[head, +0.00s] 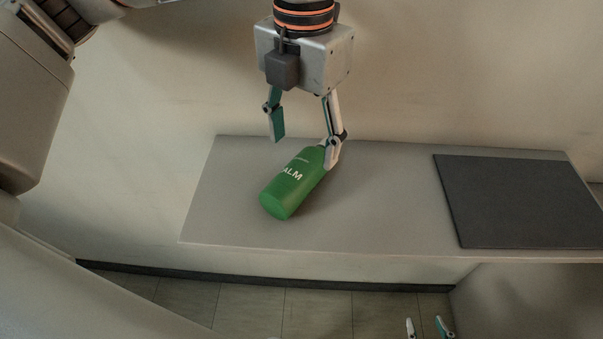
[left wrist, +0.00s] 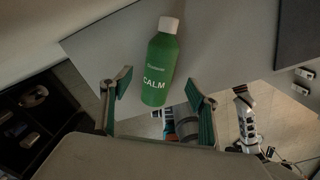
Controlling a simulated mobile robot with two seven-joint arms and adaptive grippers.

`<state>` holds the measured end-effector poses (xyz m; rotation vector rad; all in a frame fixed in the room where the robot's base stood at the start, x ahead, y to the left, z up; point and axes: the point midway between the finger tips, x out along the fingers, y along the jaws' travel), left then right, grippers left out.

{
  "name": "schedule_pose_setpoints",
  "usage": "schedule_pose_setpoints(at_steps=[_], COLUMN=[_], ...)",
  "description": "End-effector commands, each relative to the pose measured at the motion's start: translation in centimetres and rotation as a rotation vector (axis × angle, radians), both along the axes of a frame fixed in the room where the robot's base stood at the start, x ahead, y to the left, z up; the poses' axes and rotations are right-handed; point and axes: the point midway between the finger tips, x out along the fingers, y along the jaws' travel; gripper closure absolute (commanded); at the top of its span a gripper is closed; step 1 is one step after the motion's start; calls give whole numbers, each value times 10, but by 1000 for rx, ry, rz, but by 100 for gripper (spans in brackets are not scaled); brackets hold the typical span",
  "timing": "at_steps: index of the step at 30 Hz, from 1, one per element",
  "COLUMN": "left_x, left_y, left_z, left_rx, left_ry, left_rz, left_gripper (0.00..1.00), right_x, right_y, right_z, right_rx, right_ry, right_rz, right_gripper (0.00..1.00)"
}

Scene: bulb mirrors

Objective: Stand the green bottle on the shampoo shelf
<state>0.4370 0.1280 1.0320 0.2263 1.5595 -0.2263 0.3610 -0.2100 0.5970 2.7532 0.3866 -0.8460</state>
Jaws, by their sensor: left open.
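The green bottle (head: 292,188) lies on its side on the grey ledge (head: 385,215), its base toward me and to the left. Its white cap shows in the left wrist view, where the bottle (left wrist: 160,68) reads CALM; in the head view the cap end is behind a finger. My left gripper (head: 304,152) is open and empty, just above the bottle's cap end. In the left wrist view the bottle lies between and beyond its fingers (left wrist: 158,88). My right gripper's fingertips (head: 425,327) show apart at the bottom edge of the head view. I cannot identify the shampoo shelf.
A dark flat mat (head: 525,202) lies on the right part of the ledge. The ledge is bare between the bottle and the mat. A wall stands behind, and tiled floor (head: 250,308) lies in front. A black compartmented unit (left wrist: 35,115) shows at left in the left wrist view.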

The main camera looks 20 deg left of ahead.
Motion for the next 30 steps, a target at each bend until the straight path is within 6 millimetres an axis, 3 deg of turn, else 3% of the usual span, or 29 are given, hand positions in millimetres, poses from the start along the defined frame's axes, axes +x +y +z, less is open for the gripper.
schedule_pose_setpoints(at_steps=[11, 19, 29, 30], left_x=[-2, -5, -5, -5], left_y=[1, 2, 2, 2], left_z=[-35, -72, -78, -78], left_rx=[0, 0, 0, 0], left_ry=[3, 4, 0, 0], left_rz=[19, 18, 18, 18], left_gripper=[40, 40, 40, 48], right_x=[-3, -5, -4, -4], right_y=[0, -1, -2, -2], right_z=[-3, -6, -6, -6], right_rx=[-3, -5, -7, -7], right_ry=[5, 7, 6, 5], right_rz=[1, 2, 1, 1], right_gripper=[60, 60, 60, 60])
